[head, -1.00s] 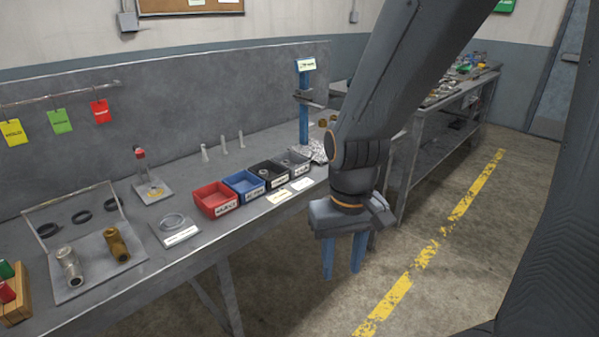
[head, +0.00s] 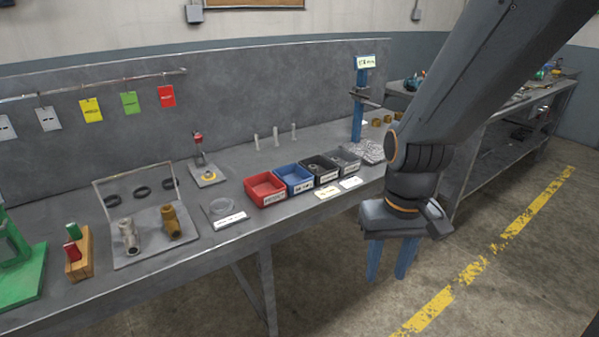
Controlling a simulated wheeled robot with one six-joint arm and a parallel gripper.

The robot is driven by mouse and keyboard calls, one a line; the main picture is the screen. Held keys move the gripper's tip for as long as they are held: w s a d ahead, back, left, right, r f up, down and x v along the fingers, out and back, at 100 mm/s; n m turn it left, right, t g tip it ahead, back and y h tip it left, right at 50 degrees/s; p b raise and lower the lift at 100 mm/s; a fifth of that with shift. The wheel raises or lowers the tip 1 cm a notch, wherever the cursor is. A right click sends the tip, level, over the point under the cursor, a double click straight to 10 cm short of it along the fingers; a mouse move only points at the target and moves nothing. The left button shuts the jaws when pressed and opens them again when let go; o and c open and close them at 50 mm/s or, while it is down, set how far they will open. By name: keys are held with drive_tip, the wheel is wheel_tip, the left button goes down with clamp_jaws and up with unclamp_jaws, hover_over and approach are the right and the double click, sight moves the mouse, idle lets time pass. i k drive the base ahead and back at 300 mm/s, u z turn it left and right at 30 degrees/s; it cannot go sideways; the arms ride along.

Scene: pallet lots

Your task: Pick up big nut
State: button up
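Several small brass-coloured pieces that look like nuts (head: 376,122) stand on the bench right of the blue post; they are too small to tell which is the big nut. A small ring-like piece (head: 317,167) lies in the black bin (head: 333,178); I cannot tell if it is a nut. My gripper (head: 390,262) points down in front of the bench edge, over the floor. Its two blue fingers are apart with nothing between them. My arm may hide part of the bench's right end.
Pipe fittings (head: 172,222) stand on a plate at left. A blue post (head: 359,105) rises behind. The floor in front is clear.

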sight(208, 173)
drive_tip(key=k, duration=0.65)
drive_tip(key=u, duration=0.5)
drive_tip(key=i, duration=1.65)
drive_tip(key=z, duration=0.55)
